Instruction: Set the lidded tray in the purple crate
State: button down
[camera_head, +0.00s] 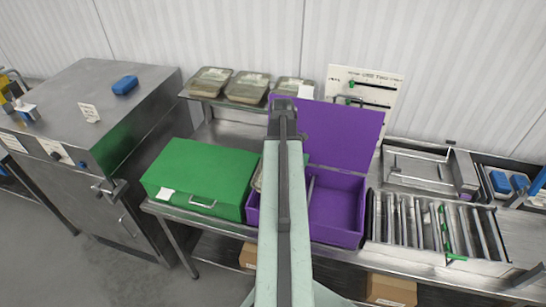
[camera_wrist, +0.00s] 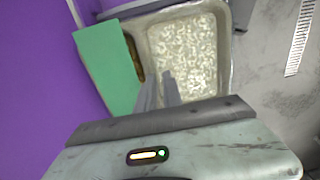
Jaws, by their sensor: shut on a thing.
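The lidded tray (camera_wrist: 188,50) is in my gripper (camera_wrist: 161,95), pale grain showing in its wide section. A flat green piece (camera_wrist: 105,68) lies over its left side, with a strip of brown food beside it. In the head view my arm hides most of the tray; a small edge (camera_head: 257,179) shows left of the arm. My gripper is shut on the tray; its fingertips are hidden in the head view. The purple crate (camera_head: 336,205) stands open, its lid raised behind. The tray is over or beside its left part; its height is unclear. Purple also fills the wrist view's left side (camera_wrist: 35,80).
A closed green crate (camera_head: 200,172) stands left of the purple crate. A rack of upright metal plates (camera_head: 435,225) is on the right. Several trays (camera_head: 247,86) sit on a shelf behind. The purple crate's right part looks empty.

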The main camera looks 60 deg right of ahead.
jog(key=shift+s+r, duration=0.1)
jog(key=shift+s, duration=0.2)
jog(key=shift+w, duration=0.1)
notch_tip(320, 180, down, 2)
jog(key=shift+b, duration=0.95)
notch_tip(320, 180, down, 14)
jog(key=b, duration=1.3)
jog(key=shift+r+b, duration=0.2)
jog(key=shift+b, duration=0.1)
jog(key=shift+f+b, duration=0.55)
dwell(0.3)
jog(key=c, duration=0.9)
grip_release()
